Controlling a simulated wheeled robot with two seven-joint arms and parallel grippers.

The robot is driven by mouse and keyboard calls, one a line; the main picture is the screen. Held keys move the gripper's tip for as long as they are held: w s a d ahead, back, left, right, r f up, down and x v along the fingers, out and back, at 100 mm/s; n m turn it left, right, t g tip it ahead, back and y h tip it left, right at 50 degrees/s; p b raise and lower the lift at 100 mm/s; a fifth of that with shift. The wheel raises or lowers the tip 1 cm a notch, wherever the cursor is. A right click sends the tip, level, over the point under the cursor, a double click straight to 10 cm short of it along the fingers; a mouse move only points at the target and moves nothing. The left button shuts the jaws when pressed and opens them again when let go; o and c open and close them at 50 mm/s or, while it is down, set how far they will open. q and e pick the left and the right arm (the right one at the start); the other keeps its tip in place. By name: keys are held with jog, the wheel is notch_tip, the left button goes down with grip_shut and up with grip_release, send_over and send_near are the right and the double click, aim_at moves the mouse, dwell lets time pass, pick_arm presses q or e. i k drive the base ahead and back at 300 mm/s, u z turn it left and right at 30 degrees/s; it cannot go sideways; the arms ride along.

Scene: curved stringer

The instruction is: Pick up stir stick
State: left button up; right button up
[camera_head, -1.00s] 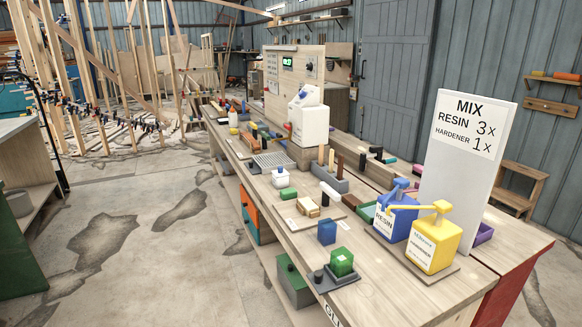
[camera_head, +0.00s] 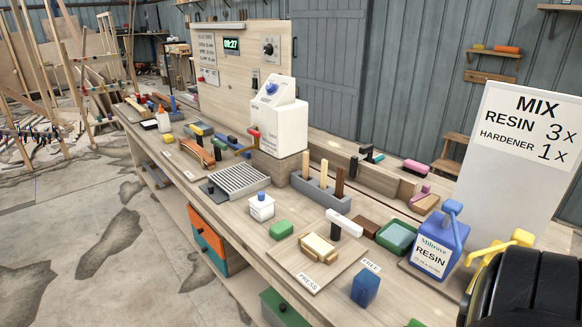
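Upright sticks stand in a grey slotted holder (camera_head: 325,196) at the middle of the bench. Two are light wood, a left one (camera_head: 306,168) and a middle one (camera_head: 323,172), and one is dark brown (camera_head: 340,181). I cannot tell for sure which is the stir stick. A black rounded part of my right arm shows at the lower right corner, in front of the yellow hardener pump; no fingertips show there. My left gripper is not in view.
A blue resin bottle (camera_head: 435,248) and a green tray (camera_head: 396,237) stand right of the holder. A white-handled press tool (camera_head: 342,223) stands in front of it. A white dispenser (camera_head: 276,122) is behind left. The MIX board (camera_head: 490,150) rises at the right.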

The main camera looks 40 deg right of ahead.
aim_at(324, 172)
jog(key=i, duration=2)
jog(key=z, duration=3.45)
